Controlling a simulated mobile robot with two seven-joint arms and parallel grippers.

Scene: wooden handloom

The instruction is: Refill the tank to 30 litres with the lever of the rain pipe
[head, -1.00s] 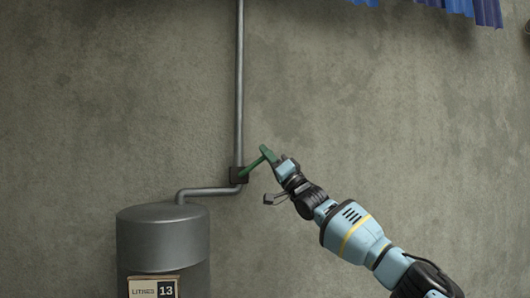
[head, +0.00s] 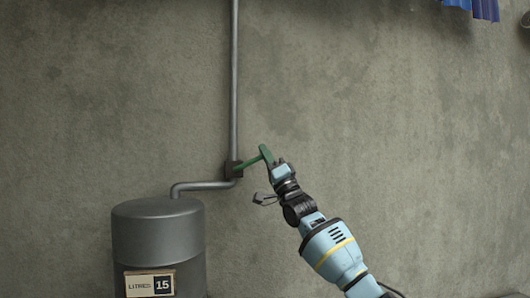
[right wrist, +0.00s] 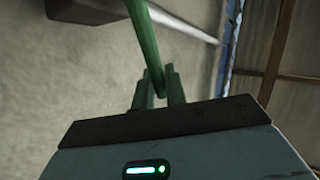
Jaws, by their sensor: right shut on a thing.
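The grey rain pipe (head: 234,80) runs down the wall to a dark valve block (head: 233,170), then bends left to the tank. The green lever (head: 250,162) sticks out to the right of the block and tilts up to its end. My right gripper (head: 272,160) is shut on the lever near its outer end; the right wrist view also shows the green lever (right wrist: 144,40) between the fingers (right wrist: 156,92). The dark grey tank (head: 160,235) stands at lower left. Its counter (head: 150,284) reads LITRES 15. My left gripper is not in view.
The plain concrete wall (head: 380,110) fills the background. Blue cloth (head: 484,8) hangs at the top right edge. The space around the lever and to its right is free, apart from my own right arm.

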